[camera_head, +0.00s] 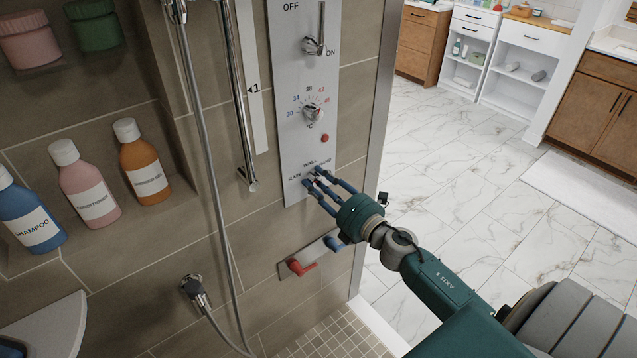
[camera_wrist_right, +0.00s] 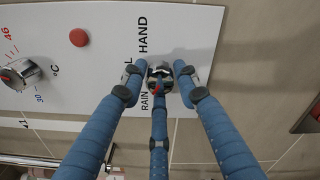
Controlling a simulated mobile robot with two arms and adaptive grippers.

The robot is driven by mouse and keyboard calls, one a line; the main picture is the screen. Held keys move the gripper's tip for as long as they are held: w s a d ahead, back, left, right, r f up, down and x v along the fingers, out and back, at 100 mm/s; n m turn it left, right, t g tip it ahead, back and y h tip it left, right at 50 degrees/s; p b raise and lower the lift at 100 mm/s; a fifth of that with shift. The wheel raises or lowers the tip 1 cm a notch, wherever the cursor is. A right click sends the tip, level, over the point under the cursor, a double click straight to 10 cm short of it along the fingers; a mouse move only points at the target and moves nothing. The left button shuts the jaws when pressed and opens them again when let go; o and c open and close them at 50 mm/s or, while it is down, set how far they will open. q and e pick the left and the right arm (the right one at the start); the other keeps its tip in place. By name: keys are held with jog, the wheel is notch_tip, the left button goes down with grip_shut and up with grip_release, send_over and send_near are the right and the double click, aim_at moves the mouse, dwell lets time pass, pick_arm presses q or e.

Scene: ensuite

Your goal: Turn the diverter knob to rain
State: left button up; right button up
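The diverter knob (camera_wrist_right: 161,72) is a small chrome knob with a red mark, low on the grey-white shower panel (camera_head: 290,150). The labels RAIN, WALL and HAND stand around it; in the right wrist view the red mark is near RAIN (camera_wrist_right: 158,103). My right gripper (camera_head: 318,180) has its three blue fingers around the knob and mostly hides it in the head view. In the right wrist view the right gripper (camera_wrist_right: 160,75) shows its fingertips apart, with narrow gaps beside the knob; contact is not clear. My left gripper is not in view.
A chrome temperature knob (camera_head: 312,112), a red button (camera_head: 325,138) and an ON/OFF lever (camera_head: 314,46) sit above on the panel. A red lever (camera_head: 300,267) and a blue lever are below. The shower hose (camera_head: 207,150) hangs left. Bottles stand in a wall niche.

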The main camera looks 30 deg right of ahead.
jog(key=shift+o, duration=1.4)
jog(key=shift+d, duration=0.15)
jog(key=shift+s, duration=0.15)
jog(key=s, duration=1.1)
jog(key=shift+s+d, duration=0.4)
jog(key=shift+d, duration=0.05)
